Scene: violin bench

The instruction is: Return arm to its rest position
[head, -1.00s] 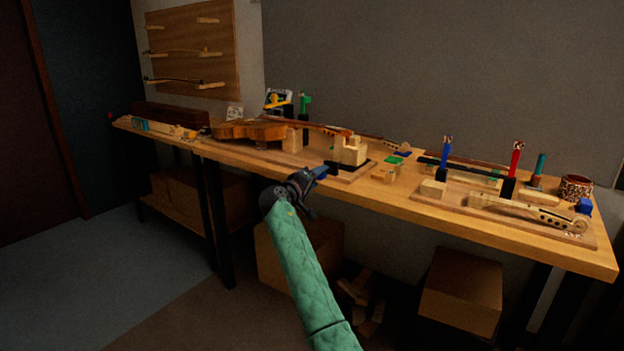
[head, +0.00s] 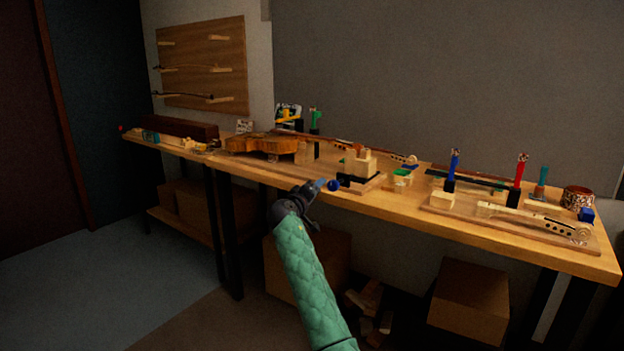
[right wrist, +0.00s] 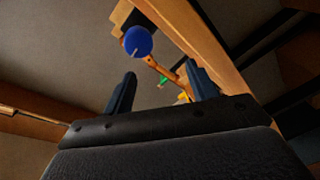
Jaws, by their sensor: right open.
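My right arm, in a green quilted sleeve, reaches up from the bottom of the head view. Its dark right gripper (head: 314,190) is at the bench's front edge. In the right wrist view the two fingers of the right gripper (right wrist: 160,84) stand wide apart with nothing between them. A blue ball (head: 333,185) shows just right of the fingertips in the head view. The ball (right wrist: 138,41) also shows beyond the fingertips in the right wrist view, apart from them. My left gripper is not in view.
The wooden bench (head: 400,207) runs across the view. A violin (head: 262,144) lies at its middle-left. A scroll-ended neck (head: 540,221) lies on a board at the right, near blue (head: 453,164) and red (head: 520,172) upright tools. Cardboard boxes (head: 468,300) stand below.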

